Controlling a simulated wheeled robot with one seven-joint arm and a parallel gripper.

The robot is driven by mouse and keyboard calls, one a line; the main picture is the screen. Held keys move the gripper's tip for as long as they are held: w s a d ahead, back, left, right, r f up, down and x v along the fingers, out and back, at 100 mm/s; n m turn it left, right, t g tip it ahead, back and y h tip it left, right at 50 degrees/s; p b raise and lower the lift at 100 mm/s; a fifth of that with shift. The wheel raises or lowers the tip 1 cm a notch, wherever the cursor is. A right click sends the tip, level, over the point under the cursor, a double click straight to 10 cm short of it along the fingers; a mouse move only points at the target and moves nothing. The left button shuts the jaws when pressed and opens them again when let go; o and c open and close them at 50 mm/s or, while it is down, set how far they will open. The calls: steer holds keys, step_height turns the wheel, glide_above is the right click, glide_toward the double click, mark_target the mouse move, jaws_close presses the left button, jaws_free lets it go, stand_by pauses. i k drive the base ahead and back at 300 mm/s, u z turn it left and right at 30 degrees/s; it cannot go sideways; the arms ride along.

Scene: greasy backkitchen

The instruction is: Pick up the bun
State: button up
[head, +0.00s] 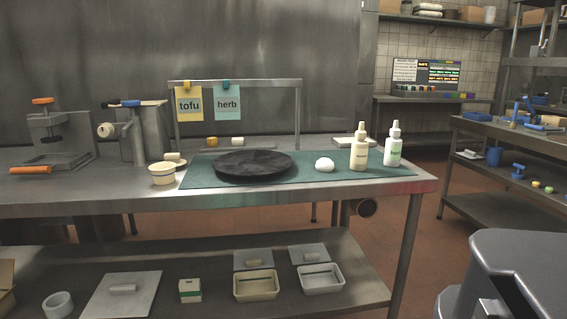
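A small white rounded bun (324,164) sits on the green mat (298,178) on the steel table. It lies just right of a black round plate (252,165) and left of two dropper bottles, apart from them. My gripper is not in view.
A cream bottle (359,148) and a white bottle (392,145) stand upright right of the bun. A steel frame with "tofu" (189,105) and "herb" (228,103) notes rises behind the plate. The table's front edge (250,199) is clear.

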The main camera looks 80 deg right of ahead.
mark_target(324, 164)
steer(key=i, duration=0.4)
steer(key=z, duration=0.85)
